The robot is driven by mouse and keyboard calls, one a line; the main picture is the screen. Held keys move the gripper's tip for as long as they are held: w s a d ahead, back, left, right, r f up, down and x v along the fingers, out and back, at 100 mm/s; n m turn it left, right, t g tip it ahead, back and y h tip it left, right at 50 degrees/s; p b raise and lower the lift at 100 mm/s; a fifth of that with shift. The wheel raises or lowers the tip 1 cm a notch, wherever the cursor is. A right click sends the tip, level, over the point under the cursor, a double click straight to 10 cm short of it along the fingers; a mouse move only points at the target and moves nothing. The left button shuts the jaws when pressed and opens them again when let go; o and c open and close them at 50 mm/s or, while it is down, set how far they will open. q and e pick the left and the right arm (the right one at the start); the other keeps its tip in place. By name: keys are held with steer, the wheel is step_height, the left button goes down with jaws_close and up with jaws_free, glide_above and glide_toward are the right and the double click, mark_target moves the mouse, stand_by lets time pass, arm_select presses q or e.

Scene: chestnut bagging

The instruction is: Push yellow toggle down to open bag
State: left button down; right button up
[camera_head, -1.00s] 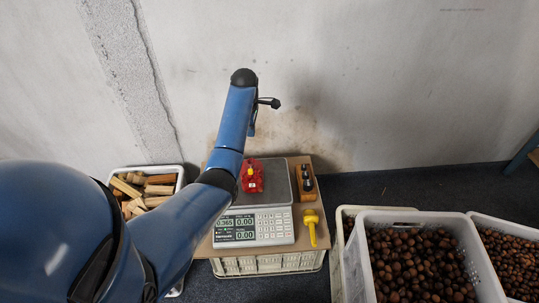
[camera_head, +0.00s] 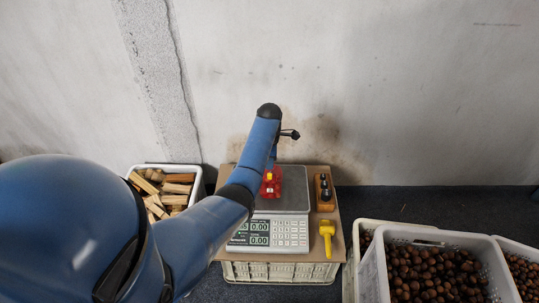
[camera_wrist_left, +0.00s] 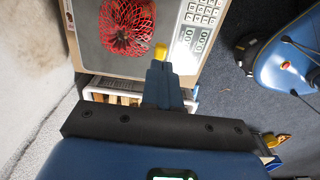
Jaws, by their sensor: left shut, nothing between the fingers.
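A red net bag (camera_head: 271,189) lies on the plate of the scale (camera_head: 291,195), partly hidden by my left arm. It also shows in the left wrist view (camera_wrist_left: 127,27), spread on the grey plate. The yellow toggle (camera_wrist_left: 161,51) sits at the bag's edge on the scale's side. My left gripper (camera_wrist_left: 159,76) is shut and empty, with its tips pointing at the toggle and very close to it; I cannot tell whether they touch. In the head view the gripper is mostly hidden by my own arm above the bag. My right gripper is not in view.
The scale stands on a board over a pale crate (camera_head: 283,272). A wooden block with dark weights (camera_head: 325,193) and a yellow tool (camera_head: 326,235) lie right of it. A basket of wood pieces (camera_head: 199,184) is at left. Crates of chestnuts (camera_head: 372,277) stand at right.

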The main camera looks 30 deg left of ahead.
mark_target(269, 175)
arm_select(q)
steer(key=shift+f+b, duration=0.35)
steer(key=shift+f, duration=1.35)
step_height(269, 175, down, 5)
steer(key=shift+f+b, duration=0.1)
steer(key=shift+b, duration=1.1)
steer(key=shift+s, duration=0.15)
